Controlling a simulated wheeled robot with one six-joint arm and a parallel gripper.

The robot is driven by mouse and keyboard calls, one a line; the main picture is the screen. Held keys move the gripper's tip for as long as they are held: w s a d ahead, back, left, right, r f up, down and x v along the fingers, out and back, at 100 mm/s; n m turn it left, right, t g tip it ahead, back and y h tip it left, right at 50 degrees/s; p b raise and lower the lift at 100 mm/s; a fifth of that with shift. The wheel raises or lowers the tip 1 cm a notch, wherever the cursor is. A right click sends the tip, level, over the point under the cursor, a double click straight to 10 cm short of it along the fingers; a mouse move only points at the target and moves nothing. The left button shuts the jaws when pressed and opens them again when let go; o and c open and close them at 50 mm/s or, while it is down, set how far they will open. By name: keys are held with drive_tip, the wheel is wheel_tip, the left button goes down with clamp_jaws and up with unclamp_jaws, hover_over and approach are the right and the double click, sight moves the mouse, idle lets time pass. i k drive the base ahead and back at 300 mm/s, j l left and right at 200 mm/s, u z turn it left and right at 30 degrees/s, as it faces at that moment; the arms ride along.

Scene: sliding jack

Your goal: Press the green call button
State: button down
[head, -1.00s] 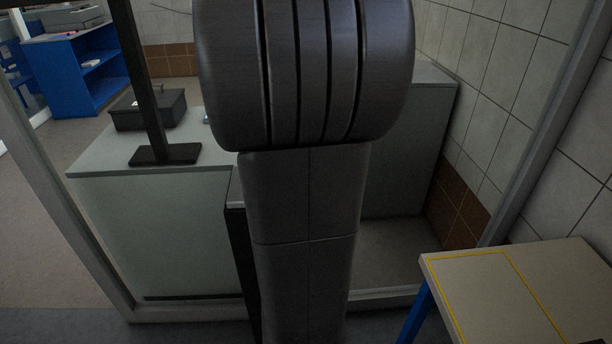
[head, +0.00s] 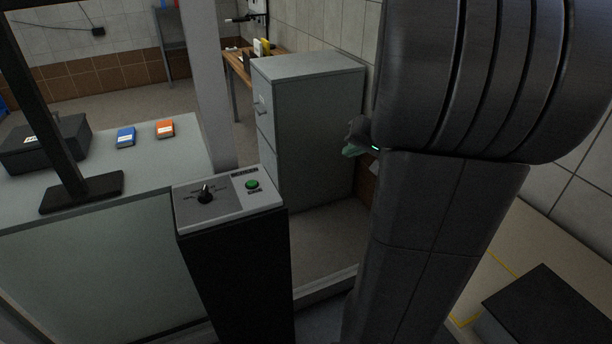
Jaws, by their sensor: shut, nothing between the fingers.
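The green call button (head: 252,184) sits on the right part of a grey control panel (head: 229,203) on top of a black pedestal (head: 240,285). A black rotary knob (head: 205,193) is to its left on the same panel. My gripper (head: 353,148) shows only in part, to the right of the panel, past the edge of my arm. It is apart from the button, and my arm hides the rest of it. The gripper is shut, with nothing seen in it.
A grey counter (head: 85,255) with a black box, a black post, a blue item (head: 125,137) and an orange item (head: 165,128) is at left. A grey filing cabinet (head: 310,120) stands behind the pedestal.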

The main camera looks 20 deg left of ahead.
sight(251, 184)
drive_tip(key=j+z, duration=0.25)
drive_tip(key=k+j, duration=0.1)
drive_tip(key=j, duration=0.3)
drive_tip(key=k+j, duration=0.15)
drive_tip(key=j, duration=0.25)
drive_tip(key=k+j, duration=0.1)
drive_tip(key=j, duration=0.3)
